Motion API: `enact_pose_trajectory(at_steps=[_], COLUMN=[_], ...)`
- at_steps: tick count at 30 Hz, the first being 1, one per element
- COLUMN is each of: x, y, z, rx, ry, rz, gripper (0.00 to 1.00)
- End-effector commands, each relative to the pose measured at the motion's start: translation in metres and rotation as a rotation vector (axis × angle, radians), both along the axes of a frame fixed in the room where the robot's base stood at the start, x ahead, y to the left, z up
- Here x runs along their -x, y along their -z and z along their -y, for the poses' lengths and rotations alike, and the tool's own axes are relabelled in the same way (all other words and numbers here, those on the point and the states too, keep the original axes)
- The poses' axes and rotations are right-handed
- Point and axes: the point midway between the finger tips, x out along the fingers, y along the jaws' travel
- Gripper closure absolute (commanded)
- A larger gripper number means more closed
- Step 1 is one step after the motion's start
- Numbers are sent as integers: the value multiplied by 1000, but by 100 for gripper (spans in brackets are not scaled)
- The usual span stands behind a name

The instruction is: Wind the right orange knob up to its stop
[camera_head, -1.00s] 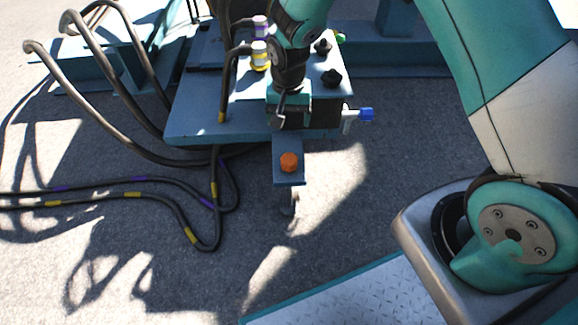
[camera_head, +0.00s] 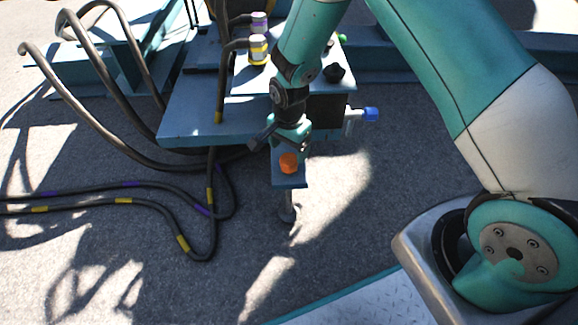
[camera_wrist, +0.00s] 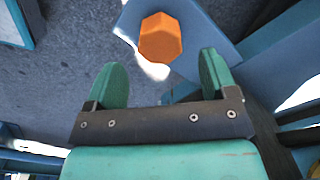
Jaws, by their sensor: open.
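The orange knob (camera_head: 289,163) sits on a small blue bracket plate (camera_head: 290,182) that juts from the front of the blue bench. In the wrist view the knob (camera_wrist: 160,38) is a faceted orange block on the blue plate (camera_wrist: 202,22), beyond the fingertips. My gripper (camera_wrist: 160,80) shows two green fingers spread apart with nothing between them. The knob lies ahead of the gap between them, apart from both fingers.
The blue bench (camera_head: 190,120) carries yellow-banded and purple-banded connectors (camera_head: 259,48) and black knobs (camera_head: 334,73). A blue-ended valve (camera_head: 371,114) sticks out at its right. Dark hoses (camera_head: 120,203) loop over the floor at left. Open floor lies right of the bracket.

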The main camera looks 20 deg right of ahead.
Motion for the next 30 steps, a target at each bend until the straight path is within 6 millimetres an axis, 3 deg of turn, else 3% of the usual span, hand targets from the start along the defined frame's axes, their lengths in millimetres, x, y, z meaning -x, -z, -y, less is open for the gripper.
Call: enact_pose_trajectory(at_steps=[1, 3, 9, 21, 27, 30], x=[1, 0, 0, 0, 0, 0], y=[17, 29, 52, 56, 56, 56], z=[0, 0, 0, 0, 0, 0], rx=[1, 1, 0, 0, 0, 0], ry=[0, 0, -1, -1, -1, -1], rz=[-3, -1, 0, 0, 0, 0], gripper=[21, 21, 21, 21, 67, 68])
